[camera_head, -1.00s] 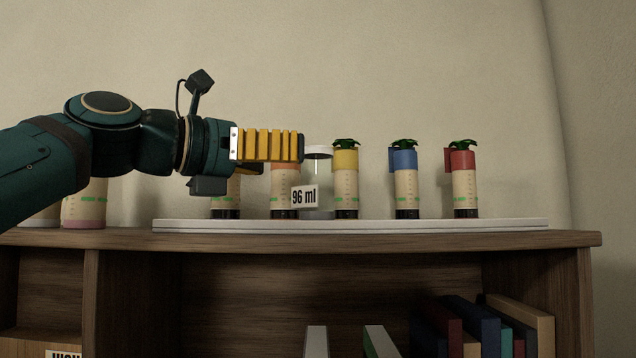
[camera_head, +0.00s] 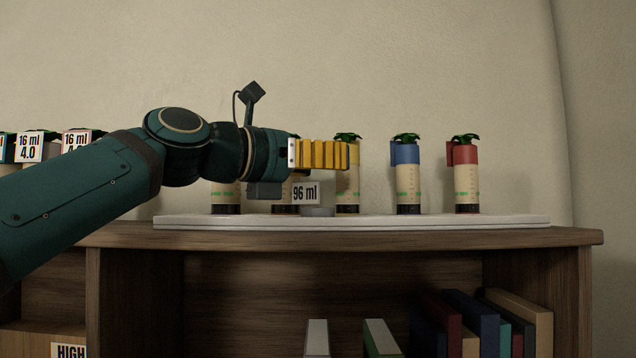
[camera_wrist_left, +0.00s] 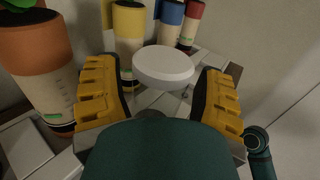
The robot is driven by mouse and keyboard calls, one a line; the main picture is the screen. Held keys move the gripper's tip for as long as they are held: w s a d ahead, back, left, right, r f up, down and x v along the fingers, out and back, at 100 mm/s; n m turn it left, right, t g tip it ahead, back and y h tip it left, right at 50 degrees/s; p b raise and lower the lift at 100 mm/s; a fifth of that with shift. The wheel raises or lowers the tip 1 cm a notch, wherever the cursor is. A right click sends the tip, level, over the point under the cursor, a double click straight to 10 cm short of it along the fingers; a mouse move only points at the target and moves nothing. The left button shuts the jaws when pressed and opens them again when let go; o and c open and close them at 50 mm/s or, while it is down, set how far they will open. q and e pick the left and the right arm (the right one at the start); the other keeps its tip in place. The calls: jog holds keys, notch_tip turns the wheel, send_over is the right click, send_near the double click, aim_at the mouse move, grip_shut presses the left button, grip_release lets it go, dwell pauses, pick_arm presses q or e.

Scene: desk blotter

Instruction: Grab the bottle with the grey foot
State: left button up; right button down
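I cannot tell whether a finger touches the item. My right gripper is out of view.
Black-footed bottles line the white board (camera_head: 450,222): orange (camera_wrist_left: 38,65), yellow (camera_wrist_left: 128,28), blue (camera_head: 407,175) and red (camera_head: 466,175). More tagged bottles (camera_head: 35,147) stand at far left. Books (camera_head: 480,320) fill the shelf below. The board right of the red bottle is clear.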

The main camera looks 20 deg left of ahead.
pick_arm(q)
jog(key=c, duration=0.6)
jog(key=shift+r, duration=0.15)
jog(key=shift+c, duration=0.2)
